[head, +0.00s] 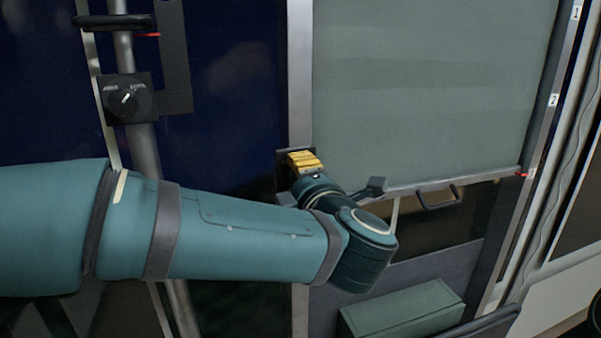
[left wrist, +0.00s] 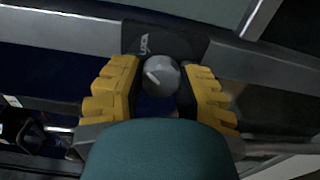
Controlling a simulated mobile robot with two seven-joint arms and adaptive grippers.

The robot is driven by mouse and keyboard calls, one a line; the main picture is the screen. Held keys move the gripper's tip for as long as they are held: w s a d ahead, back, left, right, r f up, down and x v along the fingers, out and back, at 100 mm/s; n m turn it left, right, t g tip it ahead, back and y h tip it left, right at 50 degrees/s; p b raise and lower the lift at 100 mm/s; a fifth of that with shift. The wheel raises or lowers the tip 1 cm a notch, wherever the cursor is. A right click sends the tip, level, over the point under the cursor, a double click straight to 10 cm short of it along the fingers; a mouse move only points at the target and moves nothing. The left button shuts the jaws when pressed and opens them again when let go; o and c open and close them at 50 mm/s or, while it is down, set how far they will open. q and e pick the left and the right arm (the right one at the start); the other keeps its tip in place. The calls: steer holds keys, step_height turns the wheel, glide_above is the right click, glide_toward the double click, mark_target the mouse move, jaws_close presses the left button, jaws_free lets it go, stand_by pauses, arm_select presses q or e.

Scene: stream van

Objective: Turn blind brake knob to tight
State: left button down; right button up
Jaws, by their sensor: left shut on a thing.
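The blind brake knob (left wrist: 160,76) is a round grey knob with a white pointer line, on a black plate (left wrist: 178,40) fixed to a metal post. In the head view the gripper hides the knob, and only the plate's edge (head: 282,172) shows. My right gripper is not in view.
A grey-green blind (head: 430,90) hangs right of the post, with a bottom bar and a dark handle (head: 437,198). Numbered marks run along the right rail (head: 550,115). Another knob (head: 128,98) is on a black box at left. A green box (head: 402,312) stands below.

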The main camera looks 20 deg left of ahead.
arm_select(q)
steer(key=shift+a+m, duration=0.1)
steer(key=shift+m, duration=0.3)
steer(key=c, duration=0.6)
jaws_free()
steer(key=shift+a, duration=0.1)
steer(key=shift+o, duration=0.2)
steer(key=v, duration=1.2)
